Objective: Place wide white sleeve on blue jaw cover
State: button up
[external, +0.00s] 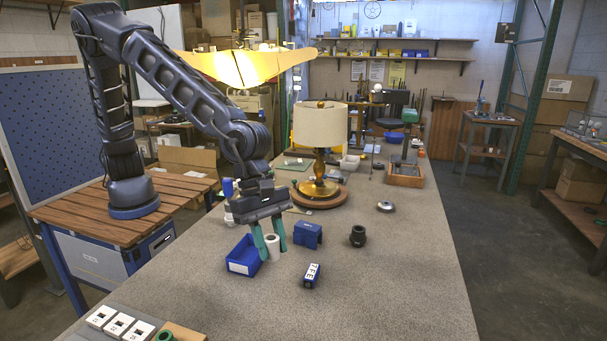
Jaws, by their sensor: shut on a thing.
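My gripper (273,252) has green fingers pointing down and is shut on the wide white sleeve (273,244). The sleeve is a short white cylinder with an opening in its top, held upright between the fingers just right of the blue bin. I cannot tell whether its bottom touches the table. The blue jaw cover (307,235) is a blue bracket-shaped block standing on the table, a little right of the gripper and apart from the sleeve. The top of the jaw cover looks bare.
A blue open bin (240,262) sits left of the fingers. A blue block with a white labelled face (312,272) lies in front. A dark ring-like part (358,236) and a silver disc (386,207) are right. A lamp (320,130) stands behind. The table's front right is clear.

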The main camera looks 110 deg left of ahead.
jog(key=w+a+r+n, duration=0.1)
jog(key=a+r, duration=0.1)
jog(key=a, duration=0.6)
jog(key=a+r, duration=0.2)
jog(key=a, duration=0.6)
notch_tip(320, 180, up, 3)
send_over(311, 228)
jog(key=s, duration=0.1)
jog(key=shift+n+y, duration=0.4)
jog(key=f, duration=1.3)
jog(key=a+f, duration=0.1)
jog(key=f, duration=0.5)
jog(key=shift+s+f, duration=0.2)
jog(key=shift+f, duration=0.1)
jog(key=o, duration=1)
jog(key=shift+c, duration=0.2)
